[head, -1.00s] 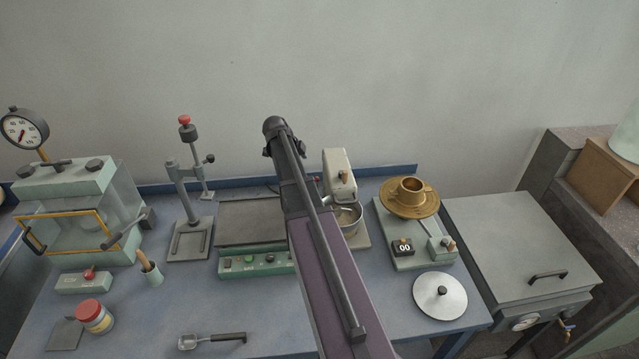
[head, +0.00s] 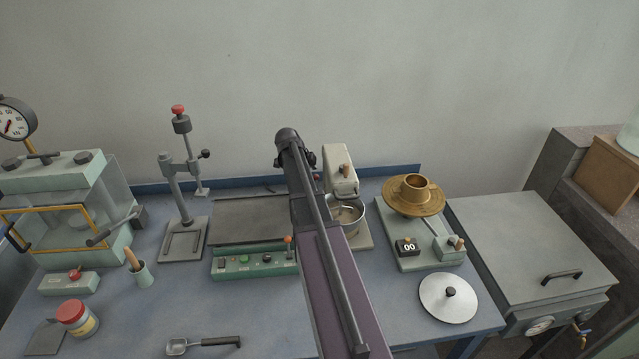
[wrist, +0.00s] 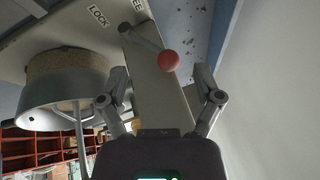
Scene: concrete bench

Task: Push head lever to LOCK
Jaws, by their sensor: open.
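The stand mixer (head: 339,168) has a pale head and a metal bowl (head: 346,216); the mixer's pale body also shows in the wrist view (wrist: 155,100). Contact is not clear. My arm hides the gripper in the head view.
A hotplate (head: 253,220) stands left of the mixer, a stand with a red knob (head: 180,190) beyond it. A brass dish device (head: 413,195) and a round lid (head: 449,297) are at right. A scoop (head: 205,344) lies at the front. The wall is close behind.

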